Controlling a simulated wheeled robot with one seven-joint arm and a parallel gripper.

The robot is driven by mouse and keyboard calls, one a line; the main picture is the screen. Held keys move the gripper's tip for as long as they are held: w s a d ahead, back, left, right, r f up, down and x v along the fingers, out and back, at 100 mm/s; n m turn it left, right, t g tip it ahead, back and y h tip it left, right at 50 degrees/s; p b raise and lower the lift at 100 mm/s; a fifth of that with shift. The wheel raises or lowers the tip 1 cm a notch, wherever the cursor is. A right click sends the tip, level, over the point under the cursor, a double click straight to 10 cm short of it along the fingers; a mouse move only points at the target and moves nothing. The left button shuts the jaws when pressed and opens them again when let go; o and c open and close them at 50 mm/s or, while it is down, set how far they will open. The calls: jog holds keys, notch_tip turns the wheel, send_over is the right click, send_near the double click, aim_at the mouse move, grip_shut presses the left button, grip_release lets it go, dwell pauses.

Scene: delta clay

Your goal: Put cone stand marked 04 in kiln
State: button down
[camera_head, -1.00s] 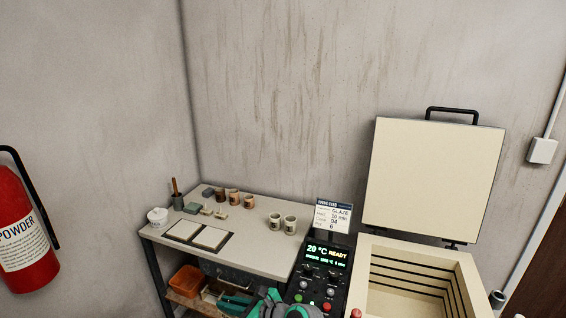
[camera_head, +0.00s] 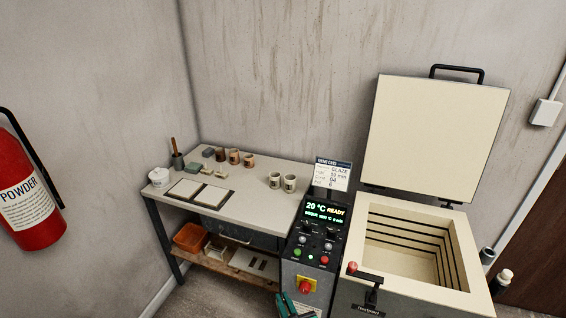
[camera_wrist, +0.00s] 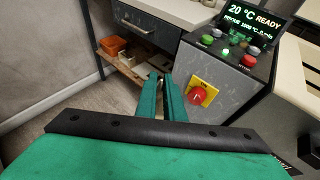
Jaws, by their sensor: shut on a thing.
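My gripper (camera_wrist: 161,88) points forward and down in front of the kiln's control panel, with its green fingers close together. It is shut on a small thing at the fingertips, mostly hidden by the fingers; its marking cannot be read. In the head view only part of the gripper shows, at the bottom edge. The kiln (camera_head: 463,250) stands at the right with its lid (camera_head: 435,140) raised and its chamber open and visibly empty. Small pale pieces like cone stands (camera_head: 205,172) lie on the worktable; no number on them is readable.
The worktable (camera_head: 262,203) holds several cups (camera_head: 289,183), two pale tiles (camera_head: 185,189) and a white tub (camera_head: 159,177). The control panel (camera_head: 318,235) with a red knob (camera_head: 305,286) stands between table and kiln. A fire extinguisher (camera_head: 28,205) hangs at the left.

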jog(key=s+f+m+h, duration=0.1)
jog(key=s+f, duration=0.3)
jog(key=f, duration=0.4)
jog(key=s+f+m+h, duration=0.2)
jog(key=s+f, duration=0.1)
jog(key=f, duration=0.5)
jog(key=shift+s+t+h, duration=0.3)
jog(key=shift+s+h, duration=0.05)
jog(key=shift+h, duration=0.05)
jog(key=shift+f, duration=0.1)
jog(key=shift+w, duration=0.1)
